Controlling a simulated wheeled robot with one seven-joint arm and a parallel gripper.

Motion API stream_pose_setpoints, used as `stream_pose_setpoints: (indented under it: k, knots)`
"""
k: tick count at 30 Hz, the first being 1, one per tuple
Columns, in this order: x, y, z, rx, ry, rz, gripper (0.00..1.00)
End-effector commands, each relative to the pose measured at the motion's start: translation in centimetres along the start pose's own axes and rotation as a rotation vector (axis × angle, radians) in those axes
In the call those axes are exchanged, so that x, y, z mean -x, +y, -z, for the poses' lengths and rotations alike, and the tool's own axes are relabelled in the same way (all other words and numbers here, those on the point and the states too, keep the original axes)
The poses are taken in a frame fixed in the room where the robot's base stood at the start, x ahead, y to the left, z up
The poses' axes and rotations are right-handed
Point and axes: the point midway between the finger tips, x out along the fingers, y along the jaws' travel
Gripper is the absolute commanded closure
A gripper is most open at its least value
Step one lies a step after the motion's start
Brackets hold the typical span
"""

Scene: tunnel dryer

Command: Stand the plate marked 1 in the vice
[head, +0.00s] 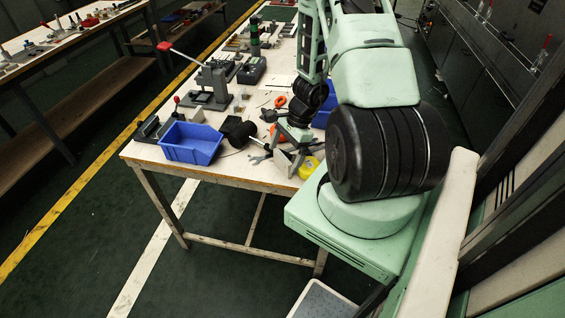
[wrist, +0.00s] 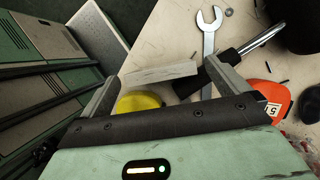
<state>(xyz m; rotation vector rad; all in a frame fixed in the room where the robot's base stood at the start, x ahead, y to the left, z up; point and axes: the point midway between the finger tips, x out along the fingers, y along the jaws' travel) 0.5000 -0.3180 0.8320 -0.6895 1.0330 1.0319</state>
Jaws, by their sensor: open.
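A pale plate (wrist: 160,73) lies between my finger ends in the wrist view, narrow and with dark streaks. It also shows in the head view (head: 283,163), at the table's near edge. No number is legible on it. My gripper (head: 290,148) is open above the table's near right corner, with a finger on each side of the plate in the wrist view (wrist: 166,86). I cannot tell whether they touch it. A grey vice-like device (head: 150,130) with a red-tipped handle stands at the table's left edge, partly behind a blue bin.
The blue bin (head: 190,143) stands between the vice and my gripper. A lever press (head: 210,88) stands behind it. A yellow round item (wrist: 137,102), a wrench (wrist: 208,42), a black-handled tool (wrist: 222,72) and an orange tape measure (wrist: 268,98) crowd the gripper.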

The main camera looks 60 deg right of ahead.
Motion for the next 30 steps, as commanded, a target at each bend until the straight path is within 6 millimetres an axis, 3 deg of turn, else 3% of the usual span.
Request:
stream_pose_setpoints:
  k: [6,15,17,21,23,30]
  knots:
    - [-3.0,0.0,-0.3,-0.002,-0.002,-0.001,0.00]
    - [-3.4,0.0,-0.2,0.000,0.000,0.000,0.00]
    - [-3.4,0.0,-0.2,0.000,0.000,0.000,0.14]
    - [-3.4,0.0,-0.3,0.001,0.000,0.000,0.52]
    - [-3.4,0.0,-0.3,0.001,-0.001,0.000,0.57]
    - [-3.3,0.0,-0.3,0.002,0.000,0.000,0.56]
